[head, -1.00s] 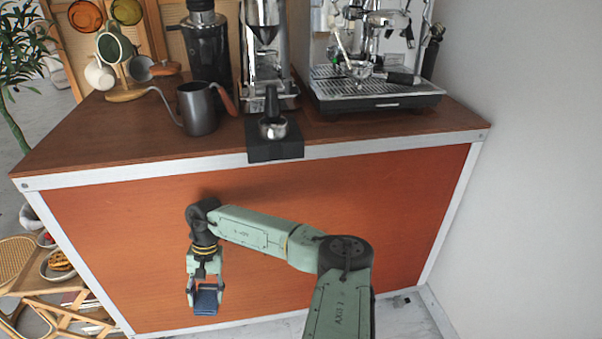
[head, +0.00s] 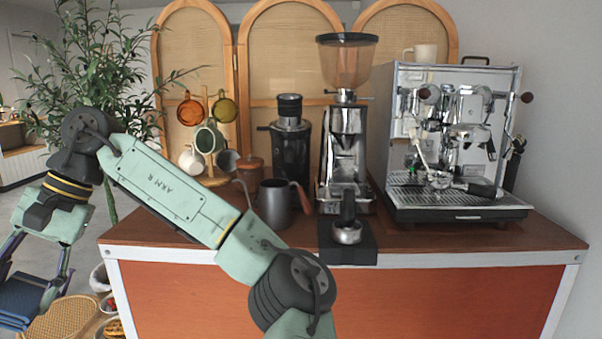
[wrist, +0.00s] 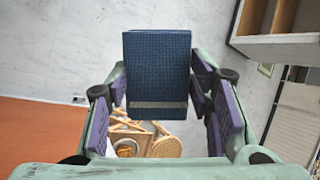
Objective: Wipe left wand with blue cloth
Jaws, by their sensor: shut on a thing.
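The blue cloth (head: 20,300) is a folded, textured block at the lower left edge of the head view. My gripper (head: 32,290) is shut on it, left of the cart and away from the machine. The wrist view shows the cloth (wrist: 158,68) between the purple finger pads. The espresso machine (head: 455,95) stands at the right of the counter. Its left wand (head: 421,152) seems to be the thin silver tube slanting down at the machine's left front; its details are small.
A mug tree (head: 212,180) is at the back left. A plant (head: 95,65) stands behind my arm.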

